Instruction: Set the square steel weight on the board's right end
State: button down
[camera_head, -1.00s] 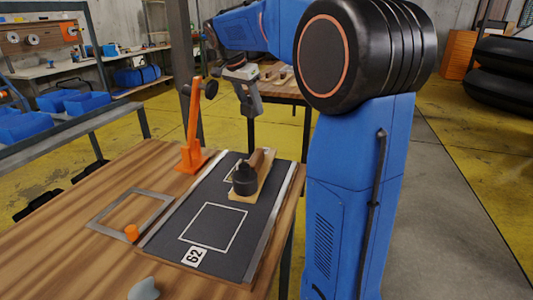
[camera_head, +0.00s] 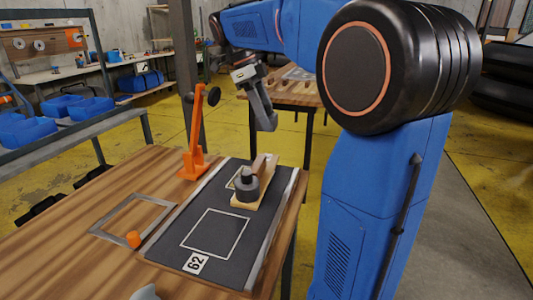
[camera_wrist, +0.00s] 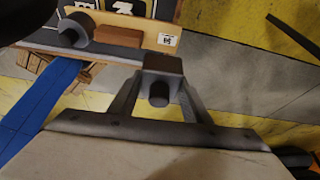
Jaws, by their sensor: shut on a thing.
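My gripper (camera_wrist: 158,98) is shut on the square steel weight (camera_wrist: 163,63), a dark grey block with a round knob, in the wrist view. In the head view my gripper (camera_head: 265,117) hangs in the air beyond the far end of the mat; the weight is hard to make out there. The pale wooden board (camera_head: 240,204) lies on the dark mat, with a round dark weight (camera_head: 246,188) on its near end and a brown block (camera_head: 262,168) farther along. In the wrist view the board (camera_wrist: 143,41) shows a white label by its right end, apart from the held weight.
The dark mat (camera_head: 221,258) on the wooden table (camera_head: 60,255) has white outlined squares and a tag 62. An orange stand (camera_head: 195,140), a grey frame (camera_head: 112,233) and an orange knob (camera_head: 133,239) stand left of it. Another table (camera_head: 298,95) stands behind.

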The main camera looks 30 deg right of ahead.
jog(key=shift+f, duration=4.9)
jog(key=c, duration=1.3)
grip_release()
jog(key=shift+f, duration=0.1)
jog(key=shift+o, duration=0.2)
jog(key=v, duration=1.2)
jog(key=shift+s+d, duration=0.1)
jog(key=shift+s, duration=0.05)
